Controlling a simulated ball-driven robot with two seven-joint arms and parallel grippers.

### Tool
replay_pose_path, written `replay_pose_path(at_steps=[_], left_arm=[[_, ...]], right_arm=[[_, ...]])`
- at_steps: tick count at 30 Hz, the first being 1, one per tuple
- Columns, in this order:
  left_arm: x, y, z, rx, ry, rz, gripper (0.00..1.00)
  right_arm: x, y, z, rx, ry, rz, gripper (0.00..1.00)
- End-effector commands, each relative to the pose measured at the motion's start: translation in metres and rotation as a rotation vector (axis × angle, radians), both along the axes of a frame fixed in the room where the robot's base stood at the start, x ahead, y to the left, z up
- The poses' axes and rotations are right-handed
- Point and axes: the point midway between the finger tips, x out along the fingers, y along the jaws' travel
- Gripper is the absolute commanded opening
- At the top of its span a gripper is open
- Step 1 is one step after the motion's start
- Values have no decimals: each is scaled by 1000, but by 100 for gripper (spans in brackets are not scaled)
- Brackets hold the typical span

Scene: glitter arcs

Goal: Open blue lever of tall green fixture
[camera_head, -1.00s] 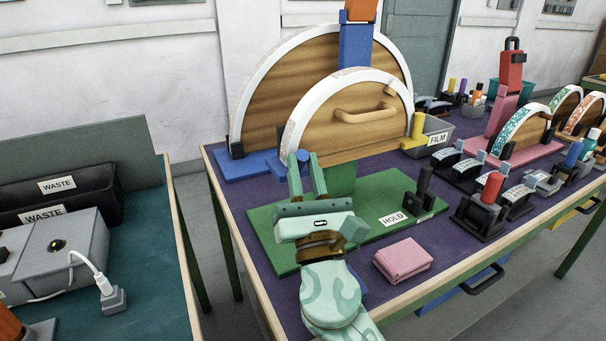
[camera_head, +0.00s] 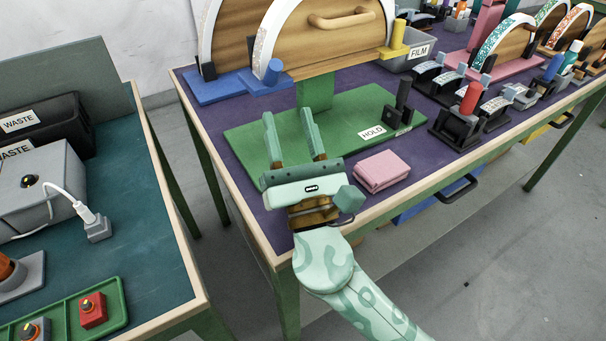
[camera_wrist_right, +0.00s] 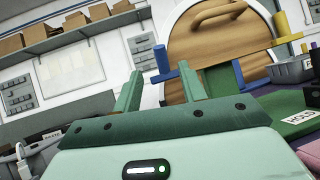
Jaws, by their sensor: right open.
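The tall green fixture has a flat green base (camera_head: 352,123), a green post and a wooden half-round panel (camera_head: 325,40) with a pale glittery rim. Its blue lever (camera_head: 273,72) stands upright at the panel's lower left corner; it also shows in the right wrist view (camera_wrist_right: 159,58). A yellow lever (camera_head: 398,34) is at the panel's right corner. My right gripper (camera_head: 288,116) is open and empty, in front of the fixture and below the blue lever in the picture, apart from it. In the wrist view the lever appears between the fingers (camera_wrist_right: 160,72). My left gripper is not in view.
A black clamp (camera_head: 400,105) and a HOLD label (camera_head: 372,132) are on the green base. A second table (camera_head: 140,190) is at left.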

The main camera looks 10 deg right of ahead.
Motion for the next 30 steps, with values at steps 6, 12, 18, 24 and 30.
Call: replay_pose_path(at_steps=[6, 12, 18, 24, 30], left_arm=[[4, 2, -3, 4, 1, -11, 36], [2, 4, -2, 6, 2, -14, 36], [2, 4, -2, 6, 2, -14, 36], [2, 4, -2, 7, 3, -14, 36], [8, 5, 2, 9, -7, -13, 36]], right_arm=[[-45, -4, -34, -2, 4, 1, 41], [-68, -5, -48, -1, 2, -1, 41], [-73, -6, -50, 0, -1, 0, 41], [-72, -6, -50, 0, -1, 0, 41], [-75, -6, -44, 0, 1, 0, 41]])
